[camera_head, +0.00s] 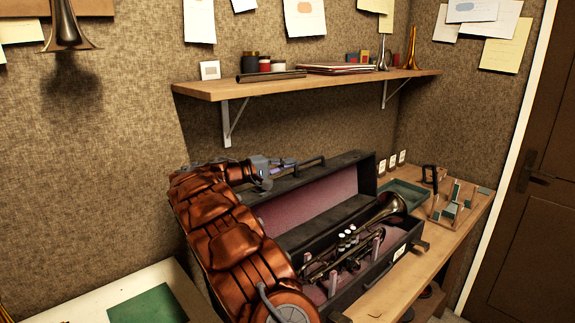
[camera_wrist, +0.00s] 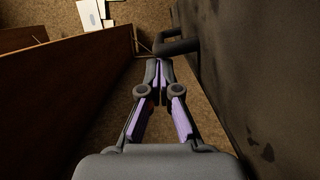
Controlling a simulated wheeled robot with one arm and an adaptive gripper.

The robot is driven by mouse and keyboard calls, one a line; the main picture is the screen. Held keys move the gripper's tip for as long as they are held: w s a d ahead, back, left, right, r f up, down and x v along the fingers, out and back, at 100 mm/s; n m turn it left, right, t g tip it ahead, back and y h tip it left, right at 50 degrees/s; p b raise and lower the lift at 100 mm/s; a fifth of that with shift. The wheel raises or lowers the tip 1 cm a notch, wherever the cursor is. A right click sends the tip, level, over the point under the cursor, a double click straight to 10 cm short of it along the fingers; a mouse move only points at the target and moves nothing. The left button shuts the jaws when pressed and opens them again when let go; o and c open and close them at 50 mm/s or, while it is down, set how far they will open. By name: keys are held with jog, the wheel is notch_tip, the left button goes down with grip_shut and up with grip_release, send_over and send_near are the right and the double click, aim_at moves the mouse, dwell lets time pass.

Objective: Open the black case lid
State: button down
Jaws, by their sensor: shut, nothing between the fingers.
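The black case (camera_head: 375,290) stands on the wooden bench with its lid (camera_head: 362,172) raised, showing the pink lining. A brass horn (camera_head: 350,240) with valves lies inside. My gripper (camera_head: 294,163) is at the lid's upper back edge, close to the lid handle (camera_head: 312,161). In the wrist view my gripper's fingertips (camera_wrist: 158,68) are shut and empty. The lid's dark outer face (camera_wrist: 250,70) is to their right, and the handle (camera_wrist: 180,46) is just beyond the tips. I cannot tell whether they touch. My arm hides the case's left end.
A wooden shelf (camera_head: 215,91) with jars and small horns is on the wall above the lid. A green tray (camera_head: 405,194) and a stand with teal pads (camera_head: 450,210) are right of the case. A brown board (camera_wrist: 70,95) is left of my fingers in the wrist view.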

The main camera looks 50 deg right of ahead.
aim_at(298, 178)
jog(key=shift+s, duration=0.1)
jog(key=s+m+b, duration=0.1)
jog(key=s+b, duration=0.1)
jog(key=b, duration=0.1)
jog(key=s+r+m+b, duration=0.1)
jog(key=s+b, duration=0.1)
jog(key=b, duration=0.1)
jog(key=shift+a+y+b, duration=0.2)
jog(key=shift+y+b, duration=0.1)
jog(key=shift+s+a+r+b, duration=0.1)
jog(key=shift+s+r+b, duration=0.25)
jog(key=shift+s+r, duration=0.15)
jog(key=shift+w+r+p, duration=0.2)
jog(key=shift+w+p, duration=0.2)
jog(key=shift+w, duration=0.15)
jog(key=w, duration=0.1)
jog(key=w+p, duration=0.1)
jog(key=w, duration=0.1)
jog(key=shift+w+r, duration=0.1)
jog(key=shift+r, duration=0.2)
jog(key=b+v, duration=0.2)
jog(key=v, duration=0.7)
jog(key=shift+a, duration=0.3)
